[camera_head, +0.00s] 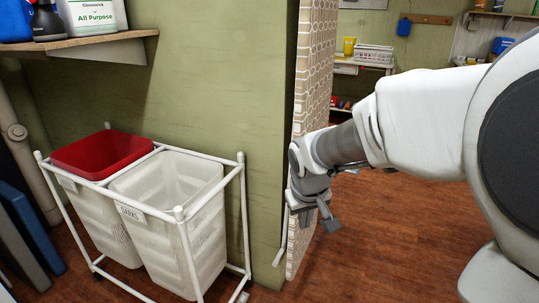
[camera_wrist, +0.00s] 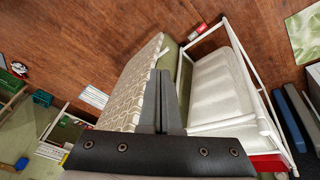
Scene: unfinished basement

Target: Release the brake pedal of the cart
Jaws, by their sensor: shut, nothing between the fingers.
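The cart (camera_head: 245,200) is a white tubular frame holding a red bin (camera_head: 103,152) and a white bin (camera_head: 165,215), on the left in the head view. In the wrist view the cart frame (camera_wrist: 250,70) is at the right. A small red and grey piece (camera_wrist: 198,32) shows by its lower corner; it may be the brake pedal, but I cannot be sure. In the head view a small pale part sits low at that corner, cut by the picture's edge. My gripper (camera_head: 328,216) is shut and empty, right of the cart, beside the wall end. Its fingers also show in the wrist view (camera_wrist: 164,75).
A green wall with a patterned end panel (camera_head: 312,100) stands between my gripper and the cart. A shelf (camera_head: 90,45) with bottles hangs above the bins. Blue and grey panels (camera_head: 30,225) lean at far left. The wooden floor (camera_head: 375,250) at right is clear.

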